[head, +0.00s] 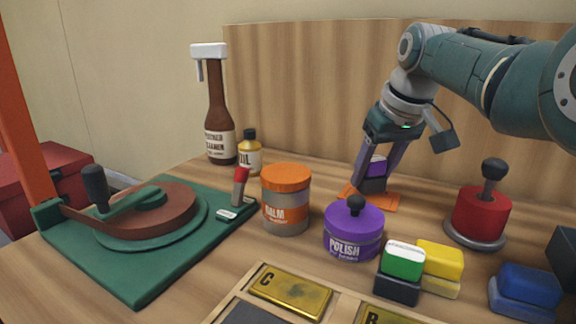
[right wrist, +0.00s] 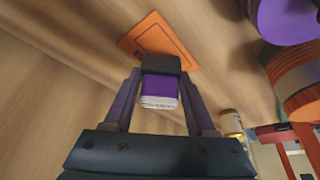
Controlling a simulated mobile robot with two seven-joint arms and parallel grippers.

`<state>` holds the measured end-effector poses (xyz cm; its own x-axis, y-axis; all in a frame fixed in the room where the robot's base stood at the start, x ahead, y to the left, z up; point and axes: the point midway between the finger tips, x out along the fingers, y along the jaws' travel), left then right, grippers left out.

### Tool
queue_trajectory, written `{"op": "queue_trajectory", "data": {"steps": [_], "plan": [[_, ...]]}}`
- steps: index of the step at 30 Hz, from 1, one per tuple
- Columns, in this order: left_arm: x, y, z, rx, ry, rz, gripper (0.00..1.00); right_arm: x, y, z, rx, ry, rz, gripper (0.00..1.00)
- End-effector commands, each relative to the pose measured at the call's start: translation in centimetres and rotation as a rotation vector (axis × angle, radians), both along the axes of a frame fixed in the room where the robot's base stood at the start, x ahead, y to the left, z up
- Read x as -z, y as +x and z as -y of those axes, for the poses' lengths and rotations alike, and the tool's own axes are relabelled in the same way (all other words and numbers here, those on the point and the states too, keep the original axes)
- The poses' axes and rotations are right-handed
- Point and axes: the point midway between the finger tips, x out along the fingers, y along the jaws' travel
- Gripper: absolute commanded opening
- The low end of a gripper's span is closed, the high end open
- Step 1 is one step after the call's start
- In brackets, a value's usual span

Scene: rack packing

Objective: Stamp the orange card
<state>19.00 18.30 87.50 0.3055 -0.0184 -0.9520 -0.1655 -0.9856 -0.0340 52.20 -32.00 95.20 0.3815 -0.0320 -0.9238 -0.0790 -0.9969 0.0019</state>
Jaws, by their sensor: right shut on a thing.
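The orange card (head: 380,203) lies flat on the wooden table at the back, behind the purple polish jar. It also shows in the right wrist view (right wrist: 150,32). My right gripper (head: 375,170) points down over the card and is shut on a purple stamp (head: 374,184) with a dark base. In the right wrist view the purple stamp (right wrist: 160,92) sits between the fingers, its dark end toward the card and covering part of it. Whether the base touches the card or hovers just above it, I cannot tell. My left gripper is not in view.
A purple polish jar (head: 353,236) and an orange-lidded balm jar (head: 286,205) stand in front and left of the card. A red knobbed pot (head: 481,217) is to the right. Green (head: 403,262), yellow (head: 440,262) and blue (head: 527,285) blocks stand nearer. A green-based device (head: 130,268) is left.

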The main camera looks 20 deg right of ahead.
Motion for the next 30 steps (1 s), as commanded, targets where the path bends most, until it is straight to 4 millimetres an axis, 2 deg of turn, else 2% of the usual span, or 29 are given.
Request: {"op": "queue_trajectory", "data": {"steps": [30], "plan": [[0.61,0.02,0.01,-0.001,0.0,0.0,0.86,1.03,-0.02,0.02,0.0,0.0,-0.001,0.21]]}}
